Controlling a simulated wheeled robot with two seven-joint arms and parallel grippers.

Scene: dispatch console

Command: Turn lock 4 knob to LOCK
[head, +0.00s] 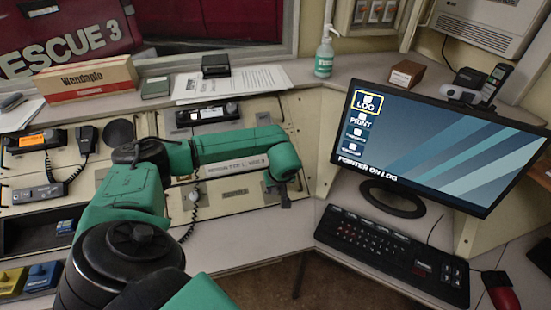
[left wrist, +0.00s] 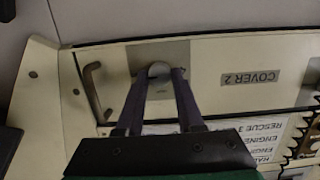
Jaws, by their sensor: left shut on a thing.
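My left gripper (head: 286,202) is over the right end of a low cream console panel (head: 240,200). In the left wrist view its two fingers (left wrist: 158,74) are shut on a small rounded grey knob (left wrist: 159,69), one finger on each side. The knob sits on a grey plate (left wrist: 170,52) on a cream cover. No lock number or LOCK mark is readable, and the fingers partly hide the knob, so I cannot tell its turn. A label on the cover reads COVER 2 (left wrist: 262,77), upside down. My right gripper is not in view.
A metal bar handle (left wrist: 92,92) stands close left of the fingers in the left wrist view. A monitor (head: 440,145) and a keyboard (head: 395,255) are to the right. A coiled cord (head: 192,212) hangs near my forearm.

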